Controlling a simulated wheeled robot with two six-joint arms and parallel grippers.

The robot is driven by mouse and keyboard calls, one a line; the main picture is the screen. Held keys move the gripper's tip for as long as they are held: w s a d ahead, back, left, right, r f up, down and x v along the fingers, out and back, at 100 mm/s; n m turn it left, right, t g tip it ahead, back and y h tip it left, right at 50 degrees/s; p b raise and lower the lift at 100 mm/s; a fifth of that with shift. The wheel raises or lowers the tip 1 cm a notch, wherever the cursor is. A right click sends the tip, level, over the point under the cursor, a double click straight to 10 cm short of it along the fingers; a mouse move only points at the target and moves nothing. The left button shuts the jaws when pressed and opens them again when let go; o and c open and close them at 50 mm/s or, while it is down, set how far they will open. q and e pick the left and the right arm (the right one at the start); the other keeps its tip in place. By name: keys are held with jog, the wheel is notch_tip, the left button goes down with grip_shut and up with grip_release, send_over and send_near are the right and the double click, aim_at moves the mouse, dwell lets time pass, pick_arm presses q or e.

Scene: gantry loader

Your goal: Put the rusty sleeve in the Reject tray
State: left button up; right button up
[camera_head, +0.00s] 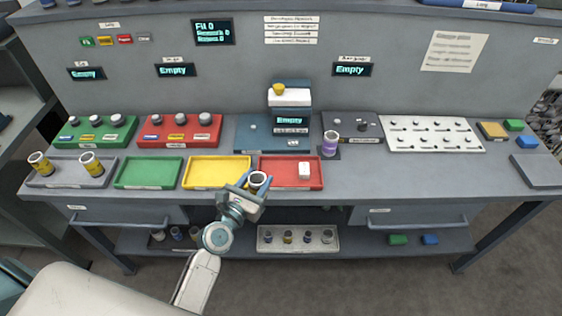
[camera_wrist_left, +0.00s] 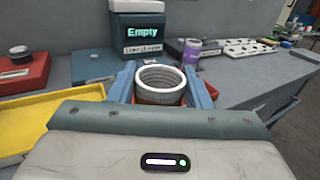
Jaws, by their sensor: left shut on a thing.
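My left gripper (camera_head: 258,183) is shut on a sleeve (camera_head: 258,178), its blue fingers on either side of it. The sleeve is upright, with a pale rim and a grey ridged inside in the left wrist view (camera_wrist_left: 160,82). The gripper and sleeve are at the left end of the red tray (camera_head: 284,184), beside the yellow tray (camera_head: 215,172). Whether the sleeve touches the tray is not clear.
A green tray (camera_head: 150,172) lies left of the yellow one. Two yellow-banded sleeves (camera_head: 91,163) stand on a grey tray at far left. A purple-banded sleeve (camera_head: 330,144) stands behind the red tray. The bench front right of the red tray is clear.

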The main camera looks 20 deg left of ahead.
pick_arm(q)
jog(key=w+f+b, duration=0.1)
jog(key=w, duration=0.3)
jog(key=w+f, duration=0.1)
jog(key=w, duration=0.3)
jog(key=w+f+b, duration=0.1)
jog(key=w+f, duration=0.1)
jog(key=w, duration=0.3)
jog(key=shift+d+b, duration=0.3)
jog(key=shift+d, duration=0.1)
jog(key=shift+f, duration=0.4)
jog(key=shift+s+f+b, duration=0.1)
jog(key=shift+b, duration=0.2)
jog(key=o, duration=1.2)
jog(key=shift+o, duration=0.2)
